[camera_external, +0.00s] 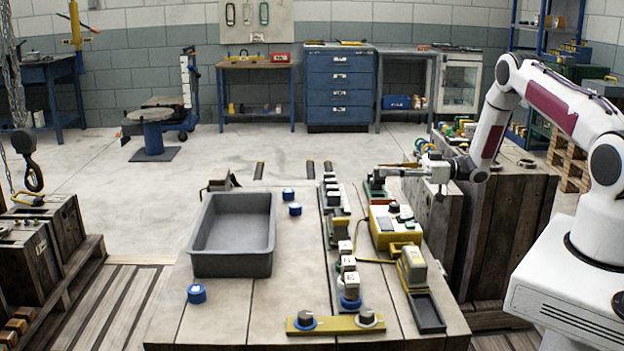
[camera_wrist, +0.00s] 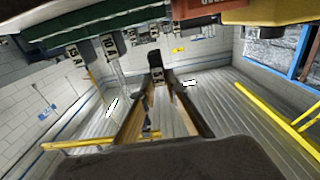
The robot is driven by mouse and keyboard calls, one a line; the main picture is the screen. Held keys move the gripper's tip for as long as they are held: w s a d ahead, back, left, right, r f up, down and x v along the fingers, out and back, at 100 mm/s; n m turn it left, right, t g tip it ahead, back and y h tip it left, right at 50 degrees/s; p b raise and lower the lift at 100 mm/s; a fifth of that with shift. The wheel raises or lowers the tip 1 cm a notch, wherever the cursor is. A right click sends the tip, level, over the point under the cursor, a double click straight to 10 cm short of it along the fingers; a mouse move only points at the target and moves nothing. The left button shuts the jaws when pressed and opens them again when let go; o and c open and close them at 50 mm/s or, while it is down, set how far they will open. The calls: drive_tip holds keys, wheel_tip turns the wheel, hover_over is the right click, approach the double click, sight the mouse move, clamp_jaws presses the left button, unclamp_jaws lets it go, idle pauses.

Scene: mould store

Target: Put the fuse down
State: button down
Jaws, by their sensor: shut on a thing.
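My gripper (camera_external: 381,172) reaches left from the arm over the far right part of the bench, above a green and red block (camera_external: 376,190). The fuse is too small to make out clearly in the external view. Other labelled fuses, such as one pale-faced fuse (camera_wrist: 109,46), sit in a row; the same row of fuses (camera_external: 348,265) runs along a dark rail on the bench.
A grey bin (camera_external: 207,265) stands empty on the bench's left. Blue caps (camera_external: 196,293) lie around it. A yellow box (camera_external: 381,216), a black tray (camera_external: 427,312) and a yellow bar with knobs (camera_external: 335,324) occupy the right and front.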

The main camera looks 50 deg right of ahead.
sight(387, 196)
drive_tip(key=shift+f, duration=0.25)
drive_tip(key=shift+f, duration=0.1)
drive_tip(key=shift+f, duration=2.2)
drive_tip(key=shift+f, duration=0.15)
drive_tip(key=c, duration=2)
unclamp_jaws()
drive_tip(key=shift+s+d, duration=0.1)
drive_tip(key=shift+v, duration=3.75)
drive_tip(key=shift+w+d, duration=0.15)
drive_tip(key=shift+w, duration=0.1)
